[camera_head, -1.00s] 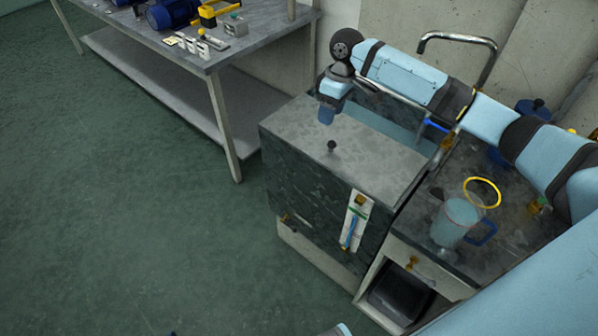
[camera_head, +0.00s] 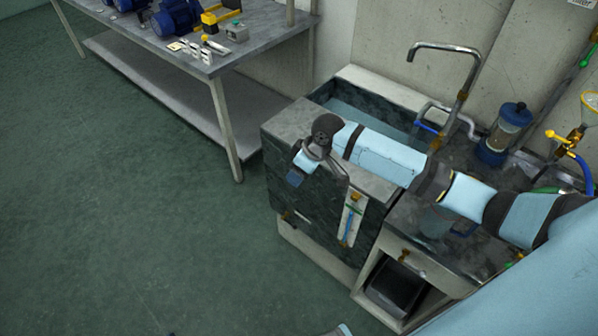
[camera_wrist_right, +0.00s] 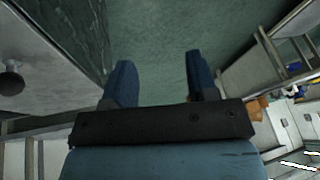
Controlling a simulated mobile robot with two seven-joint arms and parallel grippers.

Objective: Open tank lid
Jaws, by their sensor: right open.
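The tank (camera_head: 285,170) is a dark mottled stone box with water (camera_head: 352,108) showing in its open back part. Its flat grey lid (camera_head: 292,119) lies over the front part. The lid's dark round knob (camera_wrist_right: 12,82) shows at the left edge of the right wrist view; in the head view my right arm hides it. My right gripper (camera_head: 295,178) is in front of the tank's front face, just below the lid's front edge. Its two blue fingers (camera_wrist_right: 160,78) are apart with nothing between them, with green floor beyond. My left gripper is not in view.
A gauge strip (camera_head: 351,220) is on the tank's front. A tap (camera_head: 462,75) arches over the water. A counter (camera_head: 455,255) with a clear jug (camera_head: 436,222) stands at right, below my arm. A workbench (camera_head: 232,62) with blue pumps (camera_head: 172,18) is at back left. The floor (camera_head: 120,200) is clear.

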